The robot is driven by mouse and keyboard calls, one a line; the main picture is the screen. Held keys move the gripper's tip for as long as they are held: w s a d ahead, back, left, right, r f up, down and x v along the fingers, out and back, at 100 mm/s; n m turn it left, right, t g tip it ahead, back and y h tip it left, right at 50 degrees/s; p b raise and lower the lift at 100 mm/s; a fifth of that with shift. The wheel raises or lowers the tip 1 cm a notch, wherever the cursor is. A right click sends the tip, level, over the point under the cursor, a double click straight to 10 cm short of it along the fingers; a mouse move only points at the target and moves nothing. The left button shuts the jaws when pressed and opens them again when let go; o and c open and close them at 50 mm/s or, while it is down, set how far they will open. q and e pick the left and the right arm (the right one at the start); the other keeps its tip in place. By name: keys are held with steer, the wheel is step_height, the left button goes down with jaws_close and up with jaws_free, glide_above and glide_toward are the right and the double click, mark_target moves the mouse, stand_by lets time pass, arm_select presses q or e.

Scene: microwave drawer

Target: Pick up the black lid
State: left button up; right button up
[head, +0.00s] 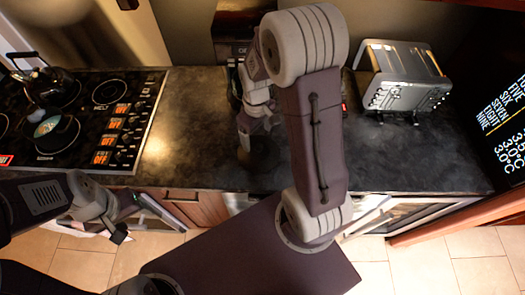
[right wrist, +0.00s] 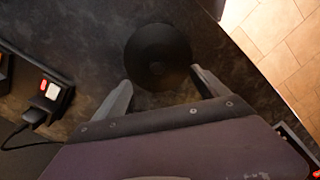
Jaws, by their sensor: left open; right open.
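The black lid (right wrist: 158,52) is a round dark disc with a raised centre, lying on the dark countertop in the right wrist view. My right gripper (right wrist: 162,80) is open and empty, its fingertips pointing toward the lid's near edge on either side. In the head view my right gripper (head: 246,135) hangs over the counter, and the lid cannot be made out clearly beneath it. My left gripper (head: 120,233) is open and empty, low in front of the counter edge.
A silver toaster (head: 402,75) stands at the back right. The countertop (head: 400,150) in front of it is clear. An outlet (right wrist: 52,92) with a plug shows in the right wrist view.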

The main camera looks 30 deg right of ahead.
mark_target(259, 148)
steer(key=f, duration=0.2)
steer(key=shift+s+d+f, duration=0.2)
steer(key=shift+f, duration=0.1)
steer(key=shift+s+d+f, duration=0.1)
steer(key=shift+d+f, duration=0.25)
steer(key=shift+f, duration=0.05)
steer(key=f, duration=0.2)
steer(key=f+p, duration=0.1)
steer(key=f, duration=0.1)
steer(key=shift+w+a, duration=0.25)
steer(key=shift+a, duration=0.15)
steer(key=shift+w+d+f, duration=0.1)
steer(key=shift+f, duration=0.4)
steer(key=shift+d, duration=0.15)
steer(key=shift+c, duration=0.8)
steer(key=shift+s+a+r, duration=0.1)
steer(key=shift+s+a, duration=0.1)
steer(key=c, duration=1.5)
jaws_close()
steer(key=shift+s, duration=0.1)
